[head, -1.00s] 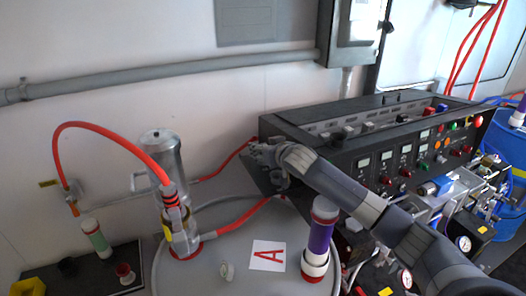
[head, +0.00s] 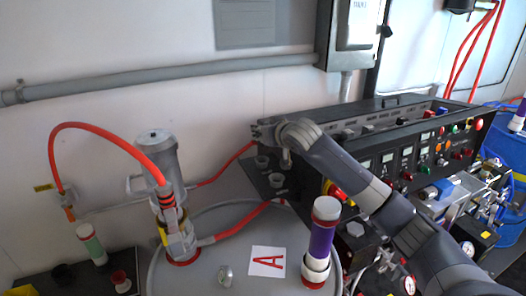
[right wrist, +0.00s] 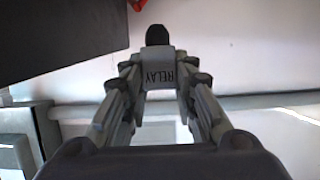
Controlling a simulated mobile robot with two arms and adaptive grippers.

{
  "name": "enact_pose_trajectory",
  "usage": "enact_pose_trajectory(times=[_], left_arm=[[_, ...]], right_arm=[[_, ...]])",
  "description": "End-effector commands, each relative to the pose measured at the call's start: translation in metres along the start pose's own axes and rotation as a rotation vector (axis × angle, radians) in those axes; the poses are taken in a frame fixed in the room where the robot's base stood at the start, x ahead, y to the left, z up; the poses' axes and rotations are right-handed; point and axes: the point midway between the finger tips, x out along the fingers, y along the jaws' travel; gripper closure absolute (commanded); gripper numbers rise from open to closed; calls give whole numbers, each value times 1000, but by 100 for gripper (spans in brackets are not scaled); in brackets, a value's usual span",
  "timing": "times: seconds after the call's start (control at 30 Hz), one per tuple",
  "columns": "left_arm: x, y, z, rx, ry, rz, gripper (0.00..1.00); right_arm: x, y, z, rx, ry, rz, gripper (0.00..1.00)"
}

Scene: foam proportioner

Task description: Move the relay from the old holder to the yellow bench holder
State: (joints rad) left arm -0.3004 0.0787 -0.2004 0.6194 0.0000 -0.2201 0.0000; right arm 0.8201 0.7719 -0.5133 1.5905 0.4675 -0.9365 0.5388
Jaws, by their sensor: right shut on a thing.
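The relay (right wrist: 159,74), a grey block lettered RELAY with a black rounded end, is between the fingers of my right gripper (right wrist: 160,88) in the right wrist view. The gripper is shut on it. In the head view my right gripper (head: 268,132) is beside the left end of the black control panel, above small grey round sockets (head: 277,180) on a dark ledge; I cannot tell whether one is the old holder. The relay is not clear there. A yellow piece (head: 20,291), possibly the yellow bench holder, shows at the bottom left, cut off by the frame. My left gripper is not in view.
A dark tray (head: 60,264) at lower left holds a green-and-white cylinder (head: 92,243). The control panel (head: 400,150) fills the right.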

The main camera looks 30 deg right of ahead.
Motion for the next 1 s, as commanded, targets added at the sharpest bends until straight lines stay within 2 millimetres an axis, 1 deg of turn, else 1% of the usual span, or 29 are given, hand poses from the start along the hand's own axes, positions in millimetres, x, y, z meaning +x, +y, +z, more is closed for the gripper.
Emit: enact_pose_trajectory(times=[0.03, 0.17, 0.27, 0.43, 0.6, 0.87, 0.97, 1.0], left_arm=[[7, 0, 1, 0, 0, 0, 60], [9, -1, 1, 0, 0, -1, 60], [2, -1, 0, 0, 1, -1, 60], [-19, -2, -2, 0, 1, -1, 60], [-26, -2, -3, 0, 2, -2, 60], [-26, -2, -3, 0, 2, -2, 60], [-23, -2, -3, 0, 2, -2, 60], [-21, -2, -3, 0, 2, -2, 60]], right_arm=[[-3, 0, -8, 0, 6, -1, 98], [-10, 0, -25, 0, 3, -1, 98], [-16, -1, -38, -1, 1, -1, 98], [-25, 0, -60, 0, 0, -1, 98], [-31, 0, -76, 0, 1, -1, 98], [-32, 0, -76, -1, -1, -1, 98], [-32, -4, -72, -2, -2, -4, 98], [-32, -8, -68, -3, -2, -8, 98]])
